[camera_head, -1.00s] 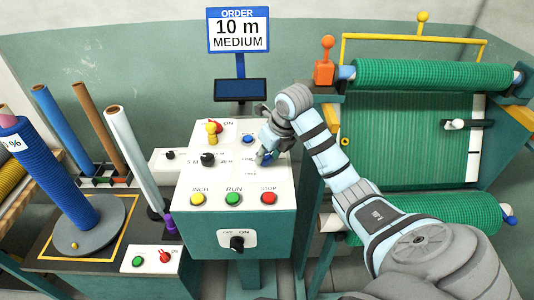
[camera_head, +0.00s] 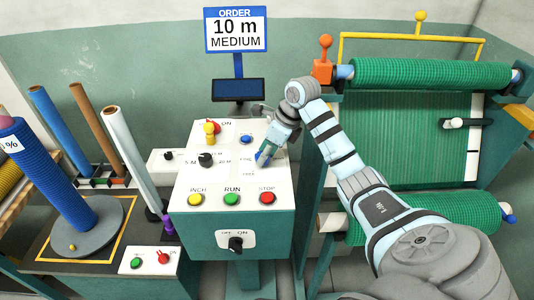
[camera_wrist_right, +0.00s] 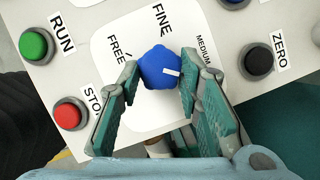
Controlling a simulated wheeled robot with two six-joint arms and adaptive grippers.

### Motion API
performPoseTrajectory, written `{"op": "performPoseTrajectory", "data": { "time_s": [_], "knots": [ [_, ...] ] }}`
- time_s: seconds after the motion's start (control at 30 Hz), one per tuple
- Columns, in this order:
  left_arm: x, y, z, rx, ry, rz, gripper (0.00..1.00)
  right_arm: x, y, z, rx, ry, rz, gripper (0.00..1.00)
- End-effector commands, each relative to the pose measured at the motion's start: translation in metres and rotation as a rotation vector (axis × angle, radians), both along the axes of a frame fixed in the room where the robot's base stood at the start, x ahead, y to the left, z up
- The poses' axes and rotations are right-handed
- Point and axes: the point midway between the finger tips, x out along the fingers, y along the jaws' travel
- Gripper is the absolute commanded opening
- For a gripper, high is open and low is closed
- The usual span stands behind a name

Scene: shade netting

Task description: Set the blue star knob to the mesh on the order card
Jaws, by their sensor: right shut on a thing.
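The order card (camera_head: 236,30) reads "10 m MEDIUM". The blue star knob (camera_wrist_right: 158,66) is on the white panel, with "FREE" to its left, "FINE" above and "MEDIUM" to its upper right in the right wrist view. Its white mark points right and slightly down in that view, on the MEDIUM side. My right gripper (camera_wrist_right: 160,80) is shut on the knob, one finger on each side. In the head view the knob (camera_head: 262,158) is partly hidden by my right gripper (camera_head: 266,150). My left gripper is not in view.
The control box (camera_head: 250,222) carries INCH, RUN and STOP buttons, a black length knob (camera_head: 205,160) and a yellow-and-red switch (camera_head: 210,130). A ZERO button (camera_wrist_right: 257,60) sits close right of the gripper. Green mesh rolls (camera_head: 430,73) stand right; tubes and a blue roll (camera_head: 50,175) stand left.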

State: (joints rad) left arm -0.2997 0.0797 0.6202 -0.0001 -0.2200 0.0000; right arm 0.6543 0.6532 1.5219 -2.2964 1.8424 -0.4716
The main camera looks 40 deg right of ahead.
Motion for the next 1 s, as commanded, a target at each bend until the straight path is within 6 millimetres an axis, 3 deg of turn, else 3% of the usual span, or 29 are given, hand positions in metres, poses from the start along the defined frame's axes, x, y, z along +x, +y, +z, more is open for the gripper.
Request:
{"op": "performPoseTrajectory", "data": {
  "time_s": [0.5, 1.0],
  "knots": [
    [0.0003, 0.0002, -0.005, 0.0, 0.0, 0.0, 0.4, 0.003, -0.0002, -0.0008, 0.005, -0.001, 0.455, 0.04],
    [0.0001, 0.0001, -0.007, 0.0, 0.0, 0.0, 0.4, 0.0035, -0.0006, -0.0017, 0.003, 0.001, 0.652, 0.04]
  ]
}}
